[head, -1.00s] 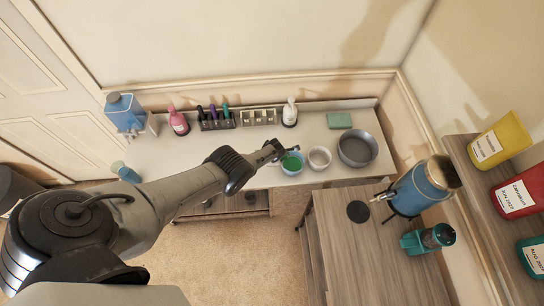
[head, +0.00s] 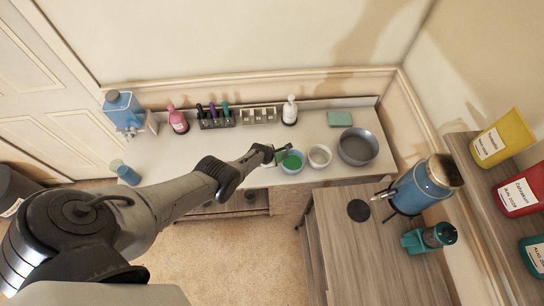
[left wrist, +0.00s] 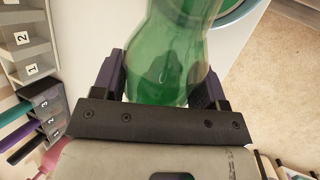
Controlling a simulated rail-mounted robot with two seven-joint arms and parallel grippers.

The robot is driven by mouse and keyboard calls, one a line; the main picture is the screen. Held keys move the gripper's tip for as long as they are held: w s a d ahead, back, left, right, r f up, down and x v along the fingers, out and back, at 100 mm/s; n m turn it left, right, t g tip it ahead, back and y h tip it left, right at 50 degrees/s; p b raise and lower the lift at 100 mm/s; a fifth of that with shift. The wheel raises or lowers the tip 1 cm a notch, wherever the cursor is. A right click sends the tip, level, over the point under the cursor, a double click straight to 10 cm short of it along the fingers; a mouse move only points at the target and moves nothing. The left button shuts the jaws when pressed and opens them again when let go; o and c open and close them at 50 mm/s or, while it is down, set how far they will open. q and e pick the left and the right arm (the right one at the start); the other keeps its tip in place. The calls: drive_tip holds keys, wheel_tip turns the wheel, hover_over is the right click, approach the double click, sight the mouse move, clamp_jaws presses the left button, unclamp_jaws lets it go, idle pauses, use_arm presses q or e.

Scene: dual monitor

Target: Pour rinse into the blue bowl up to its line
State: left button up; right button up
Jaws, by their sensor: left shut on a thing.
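The blue bowl (head: 300,170) stands on the white counter near its front edge, with green liquid (head: 291,161) inside. My left gripper (head: 281,151) is just left of the bowl. In the left wrist view its two fingers (left wrist: 165,80) are shut around a clear green bottle (left wrist: 172,45). The bottle's mouth is out of that view, and its tilt is hard to tell. My right gripper is not in view.
A white bowl (head: 319,156) and a large grey bowl (head: 372,157) stand right of the blue bowl. Behind are a pink bottle (head: 178,121), a pen rack (head: 216,121), a numbered tray (head: 258,117) and a white pump bottle (head: 290,113). A blue dispenser (head: 421,190) stands on the wooden table.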

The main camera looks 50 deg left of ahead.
use_arm(q)
drive_tip(key=shift+f+t, duration=0.25)
drive_tip(key=shift+t, duration=0.05)
drive_tip(key=shift+a+r, duration=0.1)
drive_tip(key=shift+s+a+r+p, duration=0.15)
drive_tip(key=shift+s+r+p, duration=0.15)
drive_tip(key=shift+r+p, duration=0.25)
drive_tip(key=shift+s+a+r+p, duration=0.35)
drive_tip(key=shift+s+r+p, duration=0.05)
drive_tip(key=shift+p, duration=0.3)
drive_tip(key=shift+s+a+r+p, duration=0.35)
drive_tip(key=shift+s+r+p, duration=0.1)
drive_tip(key=shift+s+p, duration=0.05)
